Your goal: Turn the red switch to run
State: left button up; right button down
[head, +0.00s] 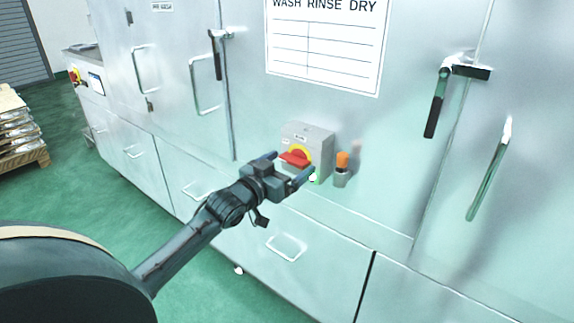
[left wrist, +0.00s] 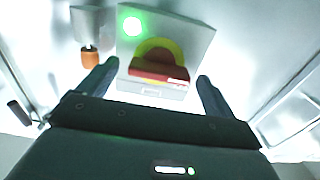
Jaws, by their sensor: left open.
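The red switch (head: 295,158) is a red handle on a yellow round plate, set on a grey box on the metal cabinet front. It also shows in the left wrist view (left wrist: 158,69), between my fingers and just beyond them. In the head view the handle lies roughly level. A green light (left wrist: 132,26) glows on the same box. My left gripper (head: 291,166) is open in front of the switch, its fingers on either side of the handle. I cannot tell whether they touch it. The label text is too small to read. My right gripper is not in view.
An orange-topped part in a grey holder (head: 341,170) sticks out right of the switch box. Door handles (head: 437,100) and drawer pulls (head: 285,247) stand out from the cabinet. A wash-rinse-dry chart (head: 325,45) hangs above. A pallet of castings (head: 18,130) stands far left on green floor.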

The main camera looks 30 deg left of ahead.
pick_arm(q)
jog(key=c, duration=1)
